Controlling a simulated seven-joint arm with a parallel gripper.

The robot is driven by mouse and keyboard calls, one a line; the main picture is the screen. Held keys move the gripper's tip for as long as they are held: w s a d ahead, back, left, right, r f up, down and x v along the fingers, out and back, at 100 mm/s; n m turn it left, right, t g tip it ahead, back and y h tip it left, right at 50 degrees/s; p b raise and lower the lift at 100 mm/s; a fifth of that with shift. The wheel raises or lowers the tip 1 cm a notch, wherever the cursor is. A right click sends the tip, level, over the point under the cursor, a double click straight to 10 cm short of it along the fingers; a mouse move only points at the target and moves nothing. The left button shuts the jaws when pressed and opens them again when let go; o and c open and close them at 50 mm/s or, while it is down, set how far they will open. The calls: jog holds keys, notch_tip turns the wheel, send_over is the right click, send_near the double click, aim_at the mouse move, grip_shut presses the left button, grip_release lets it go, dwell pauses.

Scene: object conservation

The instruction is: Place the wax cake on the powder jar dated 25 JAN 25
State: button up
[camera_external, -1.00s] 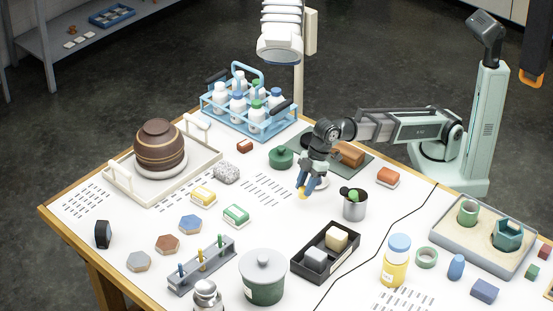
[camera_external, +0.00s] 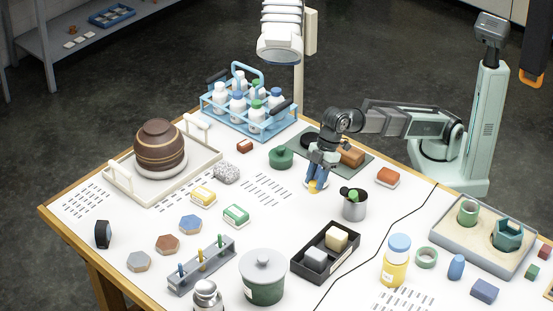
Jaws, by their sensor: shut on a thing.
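My gripper (camera_external: 314,186) points down near the middle of the table, its blue fingers shut on a small yellow piece (camera_external: 313,189), which looks like the wax cake and is mostly hidden by the fingers. The piece is over or against a low white round thing (camera_external: 323,186); I cannot tell whether they touch, nor whether this is a powder jar. A yellow jar with a blue lid (camera_external: 395,270) stands at the front right. A green pot with a grey lid (camera_external: 263,288) stands at the front. No date is readable in this view.
A metal cup (camera_external: 354,209) with green contents stands close right of my gripper. A green lidded pot (camera_external: 281,158) is behind it to the left. A black tray (camera_external: 309,276) with two blocks lies in front. Bare white table lies left of my gripper.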

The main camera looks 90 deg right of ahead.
jog(key=s+a+r+n+g, duration=0.1)
jog(key=s+a+r+n, duration=0.1)
jog(key=s+a+r, duration=0.6)
jog(key=s+a+r+n+g+y, duration=0.1)
jog(key=s+a+n, duration=0.2)
jog(key=s+a, duration=0.55)
jog(key=s+a+r+n+g, duration=0.15)
jog(key=s+a+r, duration=0.35)
jog(key=a, duration=0.7)
send_over(400, 244)
jog(key=d, duration=0.2)
jog(key=shift+n+t, duration=0.25)
jog(key=shift+t, duration=0.2)
jog(key=shift+s+f, duration=0.2)
jog(key=shift+f, duration=4.5)
jog(key=shift+f, duration=0.1)
jog(key=o, duration=1)
jog(key=v, duration=1.2)
jog(key=shift+d, duration=0.35)
